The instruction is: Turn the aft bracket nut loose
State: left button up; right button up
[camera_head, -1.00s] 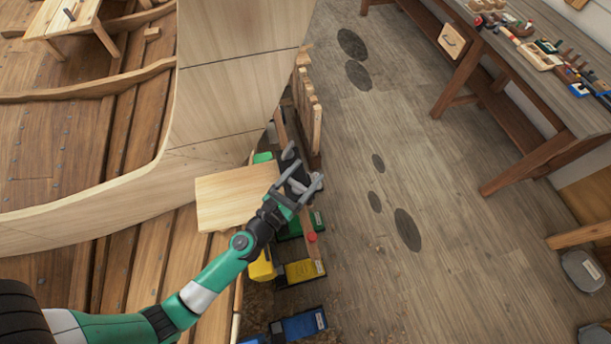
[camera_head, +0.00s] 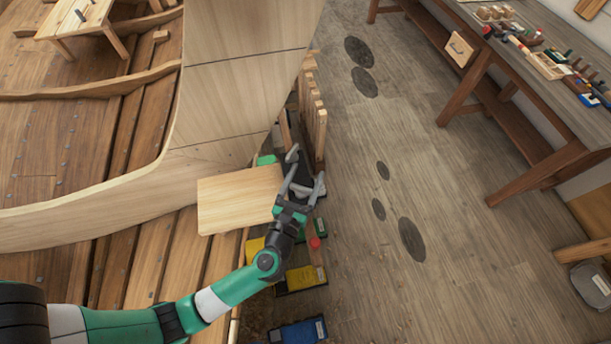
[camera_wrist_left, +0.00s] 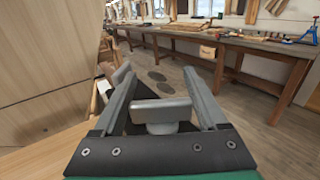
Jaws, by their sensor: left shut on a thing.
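My left gripper (camera_head: 308,170) is beside the stern of the wooden hull, at the right edge of a pale board (camera_head: 240,199). In the left wrist view its two grey fingers (camera_wrist_left: 157,80) stand on either side of a grey T-shaped piece (camera_wrist_left: 160,110), and it is shut on that piece. I cannot tell whether this piece is the aft bracket nut. A dark part (camera_head: 304,163) shows behind the fingers in the head view; the bracket itself is not clearly made out. My right gripper is out of view.
The hull planking (camera_head: 235,85) rises at left of the gripper. Upright wooden slats (camera_head: 314,118) stand just beyond it. Yellow (camera_head: 303,278) and blue (camera_head: 303,329) bins are below. A workbench (camera_head: 540,90) with tools is at right. Open floor (camera_head: 460,240) lies between.

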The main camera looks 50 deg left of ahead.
pick_arm(q)
jog(key=o, duration=1.3)
jog(key=b+v, duration=0.1)
jog(key=v, duration=1)
jog(key=shift+s+d, duration=0.15)
jog(key=shift+s, duration=0.1)
